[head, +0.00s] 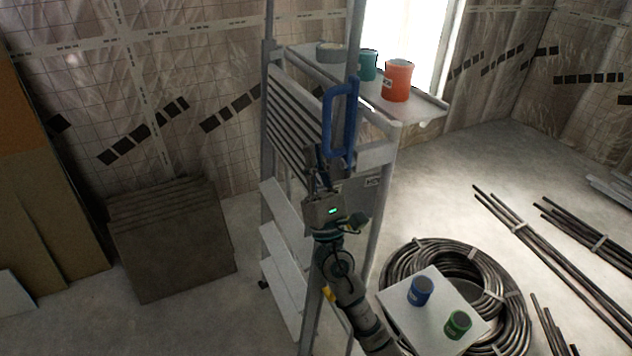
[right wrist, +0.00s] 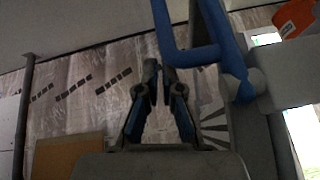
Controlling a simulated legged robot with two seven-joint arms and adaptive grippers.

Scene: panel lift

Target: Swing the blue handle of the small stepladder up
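The blue handle (head: 327,122) is an upright loop on the near side of the grey stepladder (head: 283,262). In the right wrist view the handle (right wrist: 201,54) crosses the top, and its lower arm runs to a joint on a grey rail. My right gripper (head: 316,168) is just below the handle's lower left end. In the right wrist view its fingertips (right wrist: 160,78) are close together, just below and left of the handle's corner. No part of the handle shows between them; contact is unclear. My left gripper is not in view.
An orange bucket (head: 397,81), a teal bucket (head: 368,65) and a grey round item (head: 330,52) stand on a shelf behind the handle. Blue (head: 420,291) and green (head: 458,324) cups stand on a white board over a cable coil (head: 398,262). Stacked panels (head: 170,245) stand left.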

